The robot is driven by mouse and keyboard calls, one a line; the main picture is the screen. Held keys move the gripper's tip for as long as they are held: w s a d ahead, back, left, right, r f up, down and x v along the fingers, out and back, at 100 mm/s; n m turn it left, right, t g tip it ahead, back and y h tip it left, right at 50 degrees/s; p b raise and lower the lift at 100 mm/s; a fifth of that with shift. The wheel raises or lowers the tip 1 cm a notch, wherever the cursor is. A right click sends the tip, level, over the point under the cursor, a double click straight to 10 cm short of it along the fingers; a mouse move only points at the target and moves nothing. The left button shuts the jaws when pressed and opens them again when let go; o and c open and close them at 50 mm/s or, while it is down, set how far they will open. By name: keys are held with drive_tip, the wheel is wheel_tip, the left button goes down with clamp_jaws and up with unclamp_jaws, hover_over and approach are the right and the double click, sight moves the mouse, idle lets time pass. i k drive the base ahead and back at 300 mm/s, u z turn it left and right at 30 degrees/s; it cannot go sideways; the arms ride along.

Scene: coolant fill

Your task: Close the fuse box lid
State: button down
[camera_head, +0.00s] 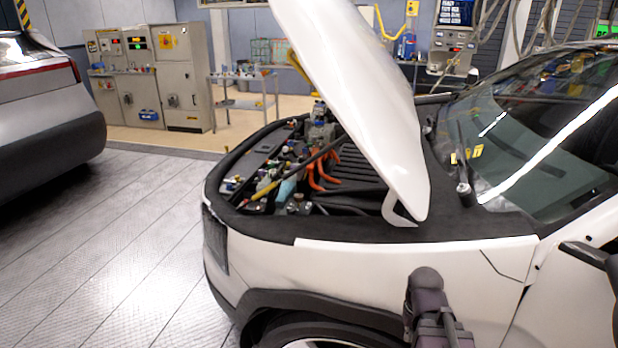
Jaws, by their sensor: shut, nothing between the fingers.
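The open engine bay (300,170) of the white car lies under its raised hood (365,90). It holds a cluster of small parts, orange cables (318,172) and dark covers. I cannot pick out the fuse box or its lid among them, so I cannot tell whether the lid is up or down. Part of my dark arm (427,300) shows at the bottom, in front of the car's side. My gripper and its fingers do not show.
The hood slants over the right part of the bay, its lower corner near the fender (400,270). A grey car (45,100) stands at left. Cabinets (150,75) and a cart (245,95) stand behind. The floor (130,225) left of the white car is clear.

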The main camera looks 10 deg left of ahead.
sight(272, 194)
drive_tip(key=z, duration=0.2)
drive_tip(key=k, duration=0.95)
drive_tip(key=u, duration=0.7)
drive_tip(key=i, duration=1.05)
drive_tip(key=u, duration=0.05)
